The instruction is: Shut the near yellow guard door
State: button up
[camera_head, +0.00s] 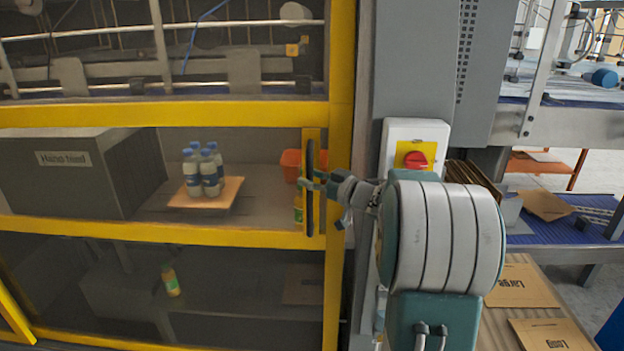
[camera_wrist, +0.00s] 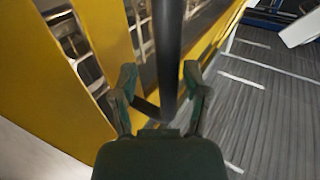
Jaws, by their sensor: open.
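The yellow guard door (camera_head: 160,230) fills the left of the head view, with yellow rails around clear panels. Its free edge appears close to the yellow post (camera_head: 342,80); I cannot tell whether a gap is left. A dark upright bar handle (camera_head: 310,205) is on that edge. My gripper (camera_head: 314,183) is at the handle, at about mid-height. In the wrist view the handle (camera_wrist: 167,45) runs between the two fingers of my open gripper (camera_wrist: 160,80). I cannot tell whether either finger touches it.
A red rotary switch (camera_head: 416,160) on a yellow plate is right of the post, close to my arm. Behind the panels are bottles (camera_head: 203,172) on a board and a grey "Hand feed" box (camera_head: 70,170). Flat cartons (camera_head: 520,285) lie at the lower right.

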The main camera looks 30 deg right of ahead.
jog(key=v, duration=1.2)
jog(key=shift+w, duration=0.1)
